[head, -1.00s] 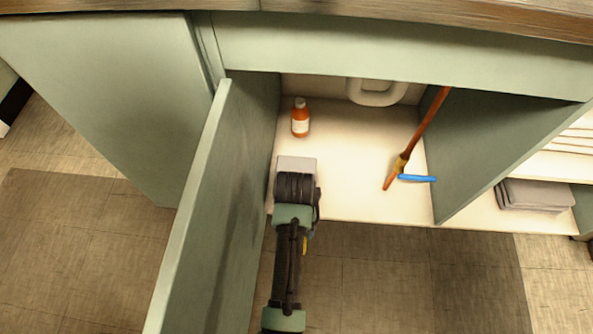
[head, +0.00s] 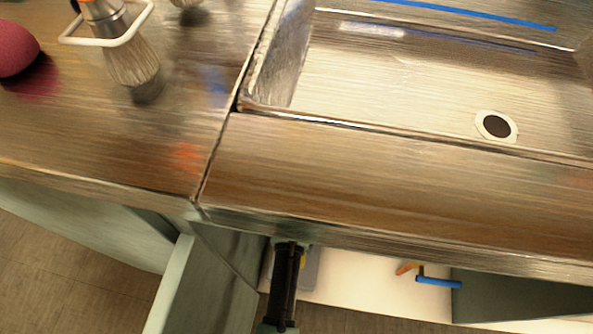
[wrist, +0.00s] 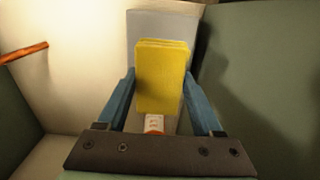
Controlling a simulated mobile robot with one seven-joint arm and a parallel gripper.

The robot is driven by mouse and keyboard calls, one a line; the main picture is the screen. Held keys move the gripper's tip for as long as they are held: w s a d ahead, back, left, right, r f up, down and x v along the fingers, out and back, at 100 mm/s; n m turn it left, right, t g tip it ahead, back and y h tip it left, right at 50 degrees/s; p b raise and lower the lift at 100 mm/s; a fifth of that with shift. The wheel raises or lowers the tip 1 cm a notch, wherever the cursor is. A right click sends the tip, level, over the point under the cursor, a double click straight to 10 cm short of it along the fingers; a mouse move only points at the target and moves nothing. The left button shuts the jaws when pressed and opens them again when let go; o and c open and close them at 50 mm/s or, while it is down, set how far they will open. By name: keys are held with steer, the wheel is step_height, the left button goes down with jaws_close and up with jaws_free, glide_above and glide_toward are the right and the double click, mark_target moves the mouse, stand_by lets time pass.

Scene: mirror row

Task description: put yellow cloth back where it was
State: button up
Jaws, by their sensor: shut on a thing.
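In the wrist view my gripper (wrist: 160,78) is shut on the yellow cloth (wrist: 160,85), a thick, folded, upright-looking block between the blue fingers. A pale grey box-like thing (wrist: 145,24) is right behind the cloth; I cannot tell whether they touch. A bottle with a white label (wrist: 154,122) shows partly below the cloth, mostly hidden. In the head view my arm (head: 284,285) reaches into the open cabinet under the counter, and the countertop edge hides most of the gripper.
The open cabinet door (head: 185,285) stands left of my arm. The pale shelf (head: 360,285) has bare room to the right, before a blue-handled thing (head: 438,282) and an orange-tipped stick (head: 407,268). Above are the counter (head: 400,190) and sink (head: 400,90).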

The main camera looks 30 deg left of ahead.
step_height(320, 180, down, 9)
steer(key=b, duration=0.5)
steer(key=shift+r, duration=0.3)
steer(key=o, duration=1.3)
step_height(320, 180, up, 12)
steer(key=p, duration=0.7)
